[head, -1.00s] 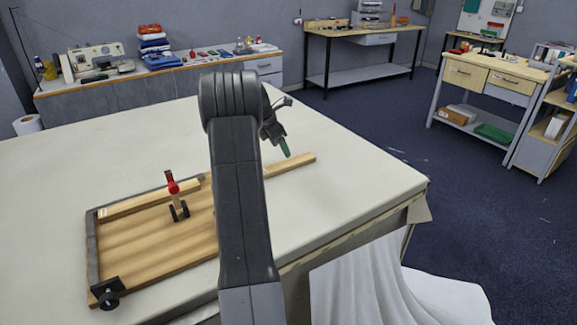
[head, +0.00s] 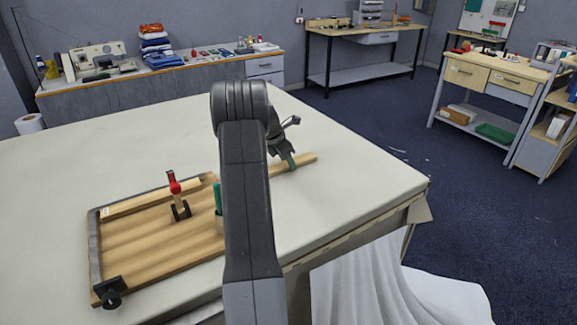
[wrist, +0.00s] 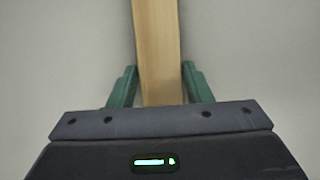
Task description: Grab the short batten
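A light wooden batten (head: 303,161) lies on the pale cloth table, right of the wooden board; my arm hides its left part in the head view. In the wrist view the batten (wrist: 158,50) runs up from between my green fingers and out of the top of the picture. My gripper (wrist: 159,68) is open, with one finger on each side of the batten and only slim gaps. Another batten (head: 148,199) lies along the back edge of the board. I cannot tell their full lengths apart.
The board (head: 150,245) has a dark left rail, a red-handled clamp (head: 175,188) and a black knob (head: 110,292). A cup with a green-handled item (head: 218,200) stands beside my arm. The table's back and right areas are clear.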

